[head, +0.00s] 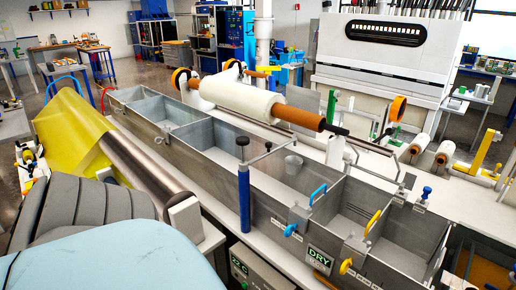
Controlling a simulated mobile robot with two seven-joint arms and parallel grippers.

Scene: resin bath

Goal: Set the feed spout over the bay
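A long grey metal bath (215,150) runs from the back left to the front right, split by walls into several open bays. A blue post (244,198) with a black knob stands at its near side. A thin grey arm (259,155) reaches from the post over the bath edge and appears to be the feed spout. A small grey cup-like piece (292,164) shows past it over a middle bay; I cannot tell whether they join. The front right bay (402,258) looks empty. Neither of my grippers is in view.
A white roller with brown ends (240,97) lies above the bath's far side. A "DRY" sign (318,259) is on the near side. Yellow sheet (75,135) and a steel roller (150,165) lie at left.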

